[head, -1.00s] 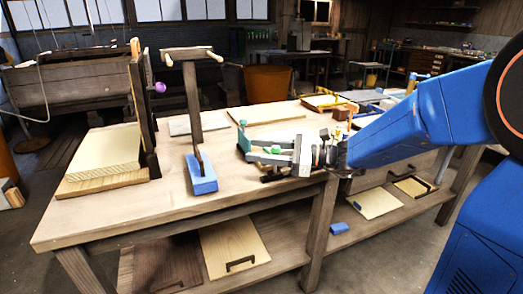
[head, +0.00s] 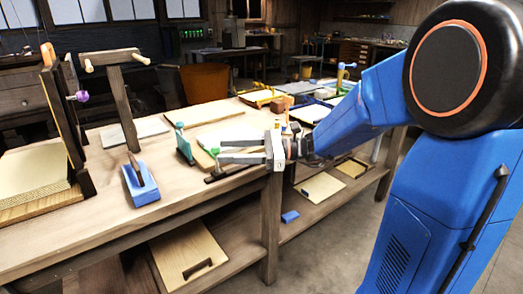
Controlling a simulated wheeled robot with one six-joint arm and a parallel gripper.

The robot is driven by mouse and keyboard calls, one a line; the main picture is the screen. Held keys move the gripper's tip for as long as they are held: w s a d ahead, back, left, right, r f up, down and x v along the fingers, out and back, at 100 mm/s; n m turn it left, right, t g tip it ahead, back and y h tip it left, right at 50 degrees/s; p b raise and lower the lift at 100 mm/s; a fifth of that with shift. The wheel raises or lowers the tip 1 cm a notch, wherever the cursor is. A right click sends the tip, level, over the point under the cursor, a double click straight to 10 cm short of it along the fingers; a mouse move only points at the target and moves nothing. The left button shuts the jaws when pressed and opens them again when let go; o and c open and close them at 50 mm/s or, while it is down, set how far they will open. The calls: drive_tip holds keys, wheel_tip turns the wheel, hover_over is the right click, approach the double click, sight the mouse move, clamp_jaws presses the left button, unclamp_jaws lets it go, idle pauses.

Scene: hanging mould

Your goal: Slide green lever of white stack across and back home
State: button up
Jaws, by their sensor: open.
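A pale, white stack (head: 236,134) lies on the workbench behind my gripper, partly hidden by it. A small green piece (head: 214,151), which looks like its lever, shows at the fingertips of my gripper (head: 220,151). My gripper is open, its two grey fingers pointing left over the bench. I cannot tell whether the fingers touch the green piece. A teal upright handle (head: 183,143) stands just left of the fingertips.
A blue block with a dark handle (head: 140,184) sits on the bench to the left. A wooden T-shaped post (head: 122,100) stands behind it. Cream boards (head: 35,170) and an upright frame with a purple knob (head: 82,96) stand at far left.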

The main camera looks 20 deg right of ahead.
drive_tip(key=v, duration=0.9)
drive_tip(key=shift+a, duration=0.1)
drive_tip(key=shift+w, duration=0.1)
